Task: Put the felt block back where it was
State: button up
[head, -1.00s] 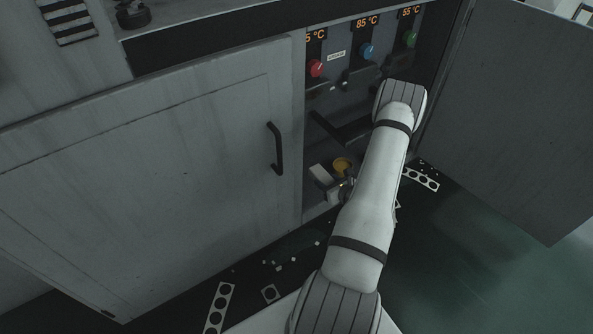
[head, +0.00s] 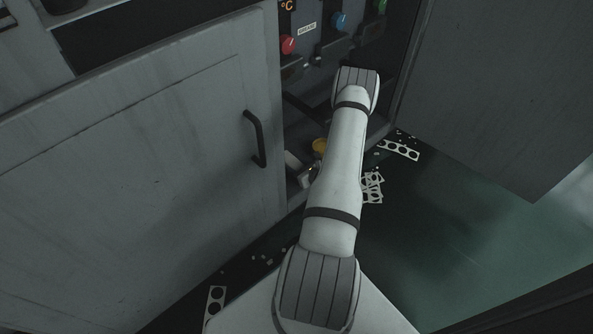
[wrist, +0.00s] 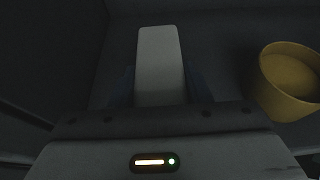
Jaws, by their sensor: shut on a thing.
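The felt block (wrist: 159,55) is a pale, plain, elongated block, seen in the wrist view pointing away from me. My gripper (wrist: 160,88) is shut on it, with dark bluish fingers on either side of its near part. In the head view, the pale block (head: 292,161) shows in the dark lower recess of the cabinet, left of a yellow cup. My forearm hides most of my gripper there. Whether the block touches the recess floor cannot be told.
The yellow cup (wrist: 289,80) stands close to the right of my gripper. A closed cabinet door with a black handle (head: 255,139) is on the left, an open dark door (head: 500,90) on the right. Punched strips (head: 399,149) and scraps litter the floor.

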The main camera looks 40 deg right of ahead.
jog(key=shift+f, duration=0.8)
jog(key=shift+f, duration=0.15)
jog(key=o, duration=1)
